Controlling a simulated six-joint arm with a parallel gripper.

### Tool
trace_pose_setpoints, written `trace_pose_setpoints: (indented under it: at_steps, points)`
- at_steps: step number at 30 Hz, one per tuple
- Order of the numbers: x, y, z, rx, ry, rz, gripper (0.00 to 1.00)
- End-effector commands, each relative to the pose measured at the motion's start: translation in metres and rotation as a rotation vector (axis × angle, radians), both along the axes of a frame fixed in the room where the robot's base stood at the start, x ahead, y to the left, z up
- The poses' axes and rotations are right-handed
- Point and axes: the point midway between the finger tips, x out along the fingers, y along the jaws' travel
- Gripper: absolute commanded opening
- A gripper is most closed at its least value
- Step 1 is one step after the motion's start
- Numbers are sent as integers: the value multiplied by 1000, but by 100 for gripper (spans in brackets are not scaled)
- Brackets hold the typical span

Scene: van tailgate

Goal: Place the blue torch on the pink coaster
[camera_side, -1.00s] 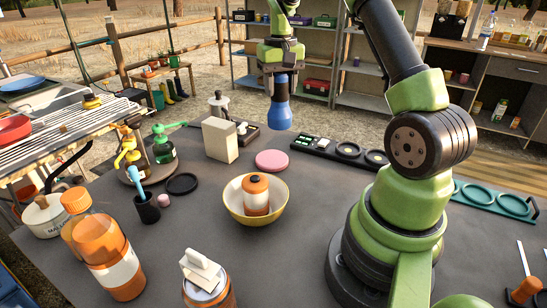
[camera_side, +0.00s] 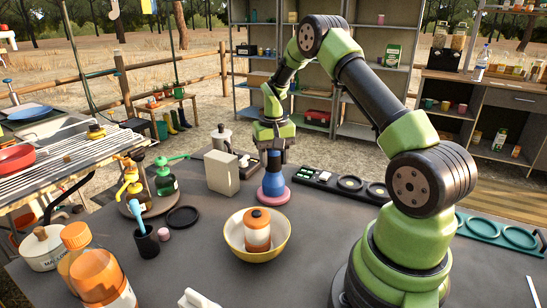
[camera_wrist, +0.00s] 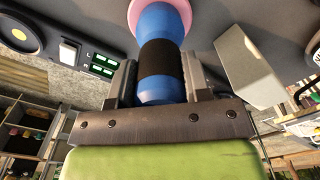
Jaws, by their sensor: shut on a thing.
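The blue torch (camera_side: 272,186) stands upright with its wide end down on the pink coaster (camera_side: 284,198). My gripper (camera_side: 271,165) is shut on the upper part of the torch from above. In the wrist view the torch (camera_wrist: 158,20) shows a black band between the fingers of my gripper (camera_wrist: 162,80), and its wide end meets the pink coaster (camera_wrist: 189,10). The torch looks to be touching the coaster.
A cream box (camera_side: 222,173) stands just left of the coaster; it also shows in the wrist view (camera_wrist: 250,65). A black tray (camera_side: 330,182) with round recesses lies to the right.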

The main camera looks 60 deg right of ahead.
Motion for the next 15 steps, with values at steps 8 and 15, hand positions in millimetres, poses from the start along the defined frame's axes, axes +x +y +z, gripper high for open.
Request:
trace_pose_setpoints:
  at_steps: [8,15]
  points:
    - [0,0,-3,1,1,0,60]
    - [0,0,-2,1,1,0,69]
